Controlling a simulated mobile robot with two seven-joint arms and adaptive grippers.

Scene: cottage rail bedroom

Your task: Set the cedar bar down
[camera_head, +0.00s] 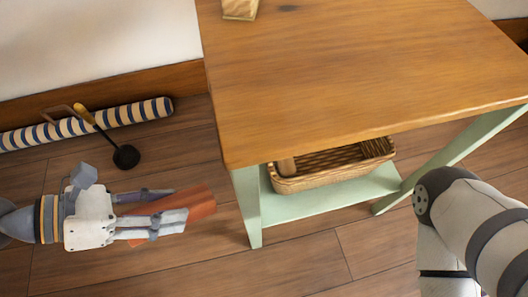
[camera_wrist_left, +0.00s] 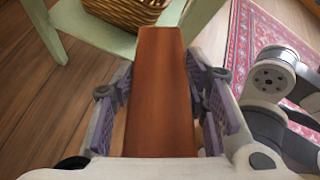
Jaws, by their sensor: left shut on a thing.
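The cedar bar (camera_head: 199,201) is a reddish-brown wooden block. My left gripper (camera_head: 180,222) is shut on it, left of the table and in front of it in the head view. In the left wrist view the bar (camera_wrist_left: 160,90) lies lengthwise between the two finger pads of the gripper (camera_wrist_left: 163,108). Its far end points toward the table's lower shelf. The gripper hides part of the bar in the head view. My right arm shows at the right of the head view, but its fingers are not in view.
A wooden-topped table (camera_head: 360,70) with green legs stands ahead. A wicker basket (camera_head: 330,168) sits on its lower shelf (camera_head: 325,200). A striped roll (camera_head: 130,113) and a dark, long-handled tool (camera_head: 126,156) are at the wall. A red patterned rug (camera_wrist_left: 265,50) lies at right. The near tabletop is clear.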

